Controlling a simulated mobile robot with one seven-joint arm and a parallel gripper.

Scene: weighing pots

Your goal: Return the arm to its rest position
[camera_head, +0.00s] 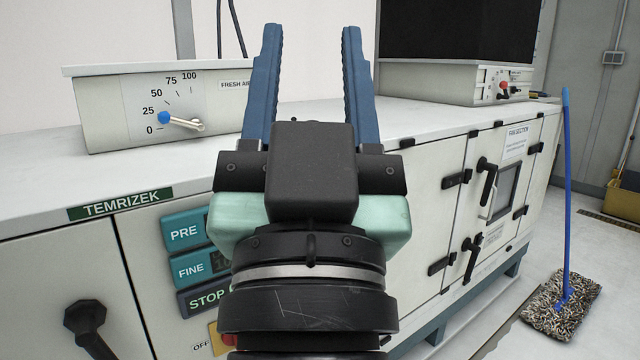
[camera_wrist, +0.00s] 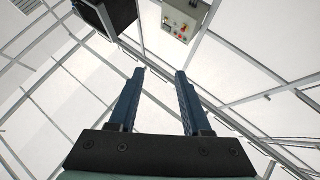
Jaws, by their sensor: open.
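My gripper (camera_head: 311,40) is in the middle of the head view, with its two blue fingers pointing up and spread well apart. Nothing is between the fingers. The fingers also show empty and apart in the wrist view (camera_wrist: 161,75), against a pale wall and ceiling area with grey bars. My wrist stands in front of the white cabinet (camera_head: 425,165) and hides part of its top and front. No pots are in view.
A dial box (camera_head: 170,105) stands on the cabinet at left. A grey unit with a dark screen (camera_head: 457,30) stands at back right. Black door handles (camera_head: 487,180) stick out of the cabinet front. A blue-handled mop (camera_head: 566,200) stands on the floor at right.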

